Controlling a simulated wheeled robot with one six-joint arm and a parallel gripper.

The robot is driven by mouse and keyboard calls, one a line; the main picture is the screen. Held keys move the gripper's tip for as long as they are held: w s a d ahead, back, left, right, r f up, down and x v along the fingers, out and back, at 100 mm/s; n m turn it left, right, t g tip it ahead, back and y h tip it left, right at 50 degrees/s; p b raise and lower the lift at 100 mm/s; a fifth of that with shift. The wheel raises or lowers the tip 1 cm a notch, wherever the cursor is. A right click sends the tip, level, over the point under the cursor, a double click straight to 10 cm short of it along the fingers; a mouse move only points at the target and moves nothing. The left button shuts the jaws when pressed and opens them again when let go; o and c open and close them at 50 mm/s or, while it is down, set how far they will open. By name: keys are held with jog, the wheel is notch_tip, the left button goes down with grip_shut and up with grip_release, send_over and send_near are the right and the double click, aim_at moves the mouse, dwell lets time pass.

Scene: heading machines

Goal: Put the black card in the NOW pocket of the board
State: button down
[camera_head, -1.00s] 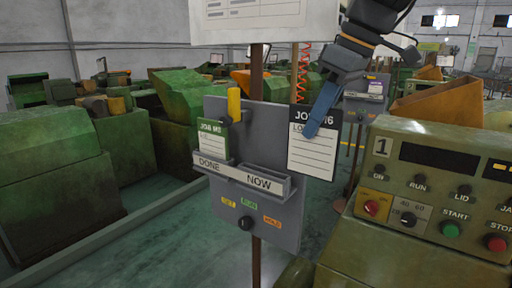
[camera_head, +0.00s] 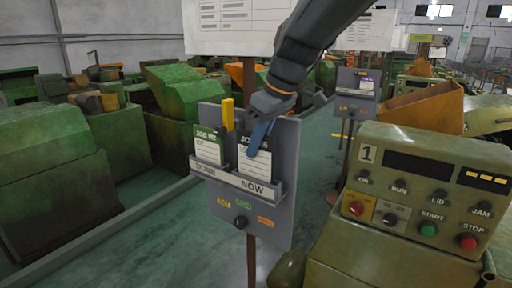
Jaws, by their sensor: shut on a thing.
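The grey board (camera_head: 268,218) stands on a post in the middle of the head view. Its tray has a DONE pocket (camera_head: 208,172) at left and a NOW pocket (camera_head: 251,188) at right. A card with a black header (camera_head: 253,167) is upright at the NOW pocket, its lower edge hidden behind the pocket front. My gripper (camera_head: 259,138) is shut on this black card near its top right and covers part of its header. A green-header card (camera_head: 207,148) stands in the DONE pocket.
A yellow clip (camera_head: 228,114) sticks up at the board's top. A control panel (camera_head: 420,190) with buttons stands close at right. A white sheet (camera_head: 232,25) hangs behind my arm. Green machines (camera_head: 60,165) fill the left.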

aim_at(256, 158)
jog(key=shift+f, duration=0.85)
jog(key=shift+f, duration=0.35)
jog(key=shift+s+f+b, duration=0.15)
jog(key=shift+f+b, duration=0.15)
jog(key=c, duration=1.9)
grip_release()
jog(key=shift+s+f, duration=0.1)
jog(key=shift+f, duration=0.1)
jog(key=shift+o, duration=0.2)
jog(key=shift+r+p, duration=0.5)
jog(key=shift+r, duration=0.15)
jog(key=v, duration=0.2)
jog(key=b+v, duration=0.1)
jog(key=v, duration=0.2)
jog(key=b+v, duration=0.1)
jog(key=v, duration=0.1)
jog(key=shift+d+r, duration=0.15)
jog(key=shift+r, duration=0.3)
